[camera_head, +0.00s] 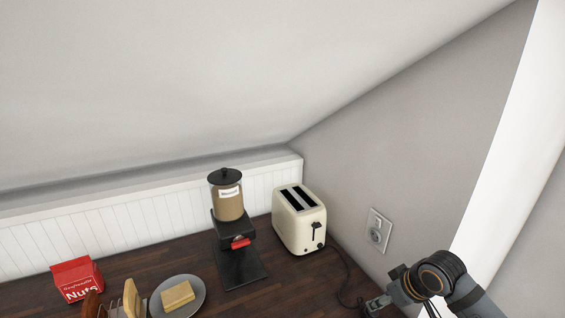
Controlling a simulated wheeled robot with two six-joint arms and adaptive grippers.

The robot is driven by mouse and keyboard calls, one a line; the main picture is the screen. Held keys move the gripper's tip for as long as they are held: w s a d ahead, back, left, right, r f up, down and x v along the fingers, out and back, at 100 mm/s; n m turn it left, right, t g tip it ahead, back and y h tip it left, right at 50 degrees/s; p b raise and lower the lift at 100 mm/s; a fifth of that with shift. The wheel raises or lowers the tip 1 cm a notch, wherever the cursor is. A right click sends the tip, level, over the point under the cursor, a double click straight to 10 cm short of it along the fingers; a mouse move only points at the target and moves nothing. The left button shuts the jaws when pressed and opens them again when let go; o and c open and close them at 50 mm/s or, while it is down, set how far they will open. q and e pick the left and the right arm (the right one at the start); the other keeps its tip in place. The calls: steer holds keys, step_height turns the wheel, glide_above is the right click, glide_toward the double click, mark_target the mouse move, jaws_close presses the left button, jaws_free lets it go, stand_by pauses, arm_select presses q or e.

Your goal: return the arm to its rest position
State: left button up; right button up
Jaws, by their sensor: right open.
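My right arm comes in at the bottom right corner, with its dark round joint in front of the grey wall. My right gripper (379,303) is at the bottom edge, open, only partly in view. No object shows between its fingers. It is to the right of the cream toaster (300,222) and nearer to me, close to the toaster's black cord. My left gripper and left arm are not in view.
On the dark wooden counter (185,253) stand a dispenser with a clear jar (228,203), a red nuts packet (77,280), a plate (194,299) with a yellowish block, and a rack with slices (131,299). A wall socket (378,231) and sloping ceiling bound the right side.

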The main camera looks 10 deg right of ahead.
steer(key=shift+m+h, duration=0.3)
steer(key=shift+m, duration=0.1)
steer(key=s+a+f, duration=0.4)
steer(key=s, duration=0.1)
steer(key=s+a+f, duration=0.2)
steer(key=s+f, duration=0.1)
steer(key=shift+s+a, duration=0.15)
steer(key=shift+s, duration=0.1)
steer(key=s+f+m+g+h, duration=0.1)
steer(key=s+m+h, duration=0.1)
steer(key=s, duration=0.6)
steer(key=s+d+f+g+b, duration=0.1)
steer(key=s+f, duration=0.1)
steer(key=f, duration=1.4)
steer(key=s+d+f+g+b, duration=0.1)
steer(key=s+d+f, duration=0.1)
steer(key=f, duration=1.3)
steer(key=s+f+b, duration=0.1)
steer(key=s+f, duration=1.4)
steer(key=s, duration=0.2)
steer(key=shift+d+f+m+g, duration=0.25)
steer(key=shift+m+g, duration=0.05)
steer(key=shift+m, duration=0.1)
